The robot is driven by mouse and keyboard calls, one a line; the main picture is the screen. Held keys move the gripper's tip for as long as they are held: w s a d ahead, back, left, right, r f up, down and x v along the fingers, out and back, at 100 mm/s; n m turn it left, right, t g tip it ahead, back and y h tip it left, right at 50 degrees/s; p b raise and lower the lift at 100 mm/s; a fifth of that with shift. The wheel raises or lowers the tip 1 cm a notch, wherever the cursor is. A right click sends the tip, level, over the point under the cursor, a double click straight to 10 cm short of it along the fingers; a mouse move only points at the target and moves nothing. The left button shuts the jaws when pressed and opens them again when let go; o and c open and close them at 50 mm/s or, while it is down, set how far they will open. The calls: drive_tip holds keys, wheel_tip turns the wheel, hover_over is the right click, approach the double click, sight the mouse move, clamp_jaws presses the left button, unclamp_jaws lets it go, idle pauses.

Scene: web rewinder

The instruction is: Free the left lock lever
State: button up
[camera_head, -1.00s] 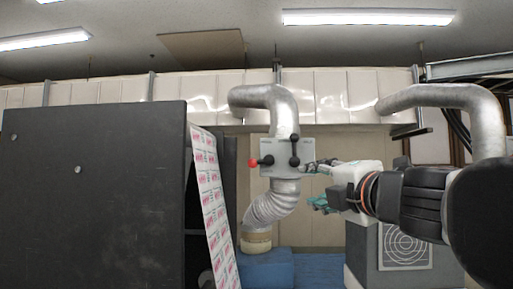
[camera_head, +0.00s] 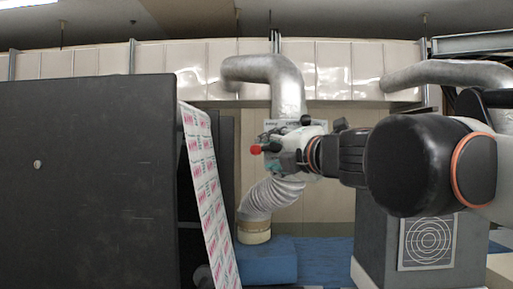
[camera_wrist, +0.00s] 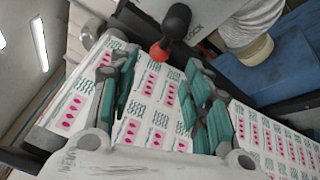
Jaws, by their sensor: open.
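A small pale plate (camera_head: 272,126) carries the lock levers on the silver duct. It shows in the wrist view (camera_wrist: 204,12) with the word LOCK. A red ball knob (camera_head: 256,149) sticks out at the plate's left side; in the wrist view this red knob (camera_wrist: 160,52) sits just beyond my fingertips, near the gap between them. A black knob (camera_wrist: 177,20) stands close beside it. My gripper (camera_wrist: 160,75) is open and empty, its teal pads apart. In the head view my gripper (camera_head: 285,155) covers most of the plate and the right-hand lever is mostly hidden.
A dark panel (camera_head: 90,180) fills the left. A printed web (camera_head: 207,185) slants down beside it and passes beneath my fingers in the wrist view (camera_wrist: 150,110). The silver duct (camera_head: 285,85) is behind the plate. A grey box with a target (camera_head: 428,242) stands lower right.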

sight(259, 150)
drive_tip(key=p+x, duration=0.1)
drive_tip(key=x, duration=0.6)
drive_tip(key=shift+w+a, duration=0.15)
drive_tip(key=shift+w, duration=0.1)
drive_tip(key=shift+c, duration=0.3)
clamp_jaws()
